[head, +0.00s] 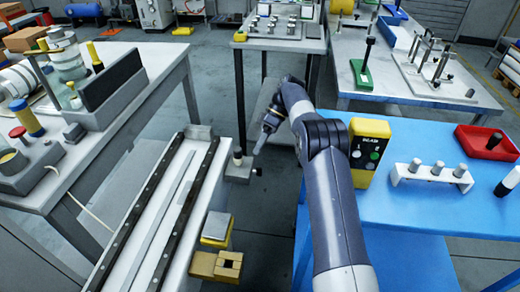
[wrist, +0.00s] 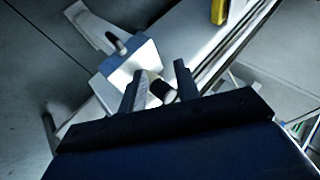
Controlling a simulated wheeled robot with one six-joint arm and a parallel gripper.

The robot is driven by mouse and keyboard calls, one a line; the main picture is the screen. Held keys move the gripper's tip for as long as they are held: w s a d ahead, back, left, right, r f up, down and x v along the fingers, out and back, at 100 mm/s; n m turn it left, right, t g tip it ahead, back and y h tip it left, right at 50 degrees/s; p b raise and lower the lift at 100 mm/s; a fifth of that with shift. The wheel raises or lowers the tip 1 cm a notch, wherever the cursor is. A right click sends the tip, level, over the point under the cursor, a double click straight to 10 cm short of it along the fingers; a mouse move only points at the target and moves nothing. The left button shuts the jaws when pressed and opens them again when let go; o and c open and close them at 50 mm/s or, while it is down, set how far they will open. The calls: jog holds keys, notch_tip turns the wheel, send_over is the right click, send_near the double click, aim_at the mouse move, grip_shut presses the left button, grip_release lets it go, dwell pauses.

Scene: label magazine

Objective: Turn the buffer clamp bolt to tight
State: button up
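The clamp is a grey block (head: 238,170) beside the rail unit in the head view. A short post (head: 238,155) with a dark lower part stands on it, and a small dark knob (head: 258,171) sticks out at its right side. My gripper (head: 258,150) is just above and right of the block. In the wrist view my gripper (wrist: 160,80) is open, its two dark fingers apart. A short black cylinder with a pale end (wrist: 163,92) shows between them, with the pale block (wrist: 135,62) beyond. I cannot tell which piece is the bolt or whether a finger touches it.
The long rail unit (head: 150,215) lies left of the clamp, with yellow blocks (head: 217,262) at its near end. A blue table (head: 420,215) to the right carries a yellow control box (head: 370,150) and a white rack (head: 432,178). Floor shows between the tables.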

aim_at(260, 168)
jog(key=s+d+r+n+t+h+b, duration=0.1)
jog(key=s+d+n+t, duration=0.1)
jog(key=d+t, duration=0.3)
jog(key=shift+m+t, duration=0.3)
jog(key=shift+t, duration=0.4)
jog(key=x, duration=0.6)
jog(key=b+x, duration=0.1)
jog(key=x, duration=0.5)
jog(key=shift+w+r, duration=0.1)
jog(key=shift+w, duration=0.15)
jog(key=shift+c, duration=0.5)
grip_shut()
